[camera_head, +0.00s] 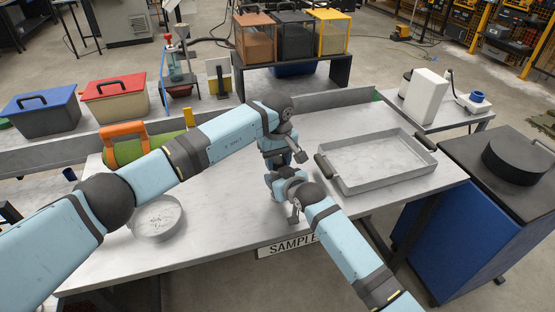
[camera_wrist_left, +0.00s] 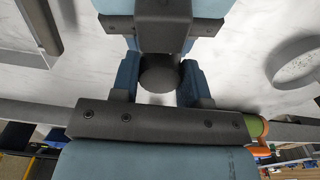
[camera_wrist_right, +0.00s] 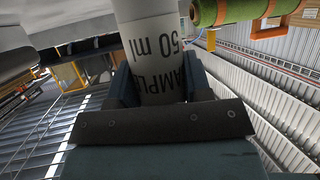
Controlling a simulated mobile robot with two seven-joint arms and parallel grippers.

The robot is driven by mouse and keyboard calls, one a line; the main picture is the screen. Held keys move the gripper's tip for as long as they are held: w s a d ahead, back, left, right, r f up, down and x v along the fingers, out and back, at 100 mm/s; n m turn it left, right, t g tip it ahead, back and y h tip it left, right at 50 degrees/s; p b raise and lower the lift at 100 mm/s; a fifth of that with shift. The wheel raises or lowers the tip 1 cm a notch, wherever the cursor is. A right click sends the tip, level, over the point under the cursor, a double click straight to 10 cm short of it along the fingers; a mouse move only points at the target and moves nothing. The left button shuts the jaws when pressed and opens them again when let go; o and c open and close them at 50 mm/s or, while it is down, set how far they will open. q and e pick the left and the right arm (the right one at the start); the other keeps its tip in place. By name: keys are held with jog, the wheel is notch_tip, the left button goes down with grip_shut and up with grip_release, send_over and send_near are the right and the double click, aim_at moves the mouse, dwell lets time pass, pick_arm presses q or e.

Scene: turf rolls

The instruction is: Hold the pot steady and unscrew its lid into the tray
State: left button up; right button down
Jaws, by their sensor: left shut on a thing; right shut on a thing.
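The pot (camera_wrist_right: 155,40) is white with black "SAMPLE" and "50 ml" lettering in the right wrist view. My right gripper (camera_wrist_right: 158,88) is shut around its body. The lid (camera_wrist_left: 160,74) is dark grey and round in the left wrist view, with my left gripper (camera_wrist_left: 160,85) shut on it. In the head view the left gripper (camera_head: 274,150) is just above and behind the right gripper (camera_head: 284,180), and they hide the pot and lid. Whether the lid is still seated cannot be told. The grey tray (camera_head: 388,188) lies to the right, its inside empty.
A round shallow dish (camera_head: 156,236) stands on the table at left. A green roll with an orange handle (camera_head: 124,129) lies behind my left arm. A low rail (camera_head: 340,100) runs along the table's back. Bare tabletop (camera_head: 225,225) lies between dish and grippers.

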pick_arm(q)
jog(key=n, duration=0.2)
jog(key=shift+n, duration=0.3)
jog(key=o, duration=1)
jog(key=shift+r, duration=0.1)
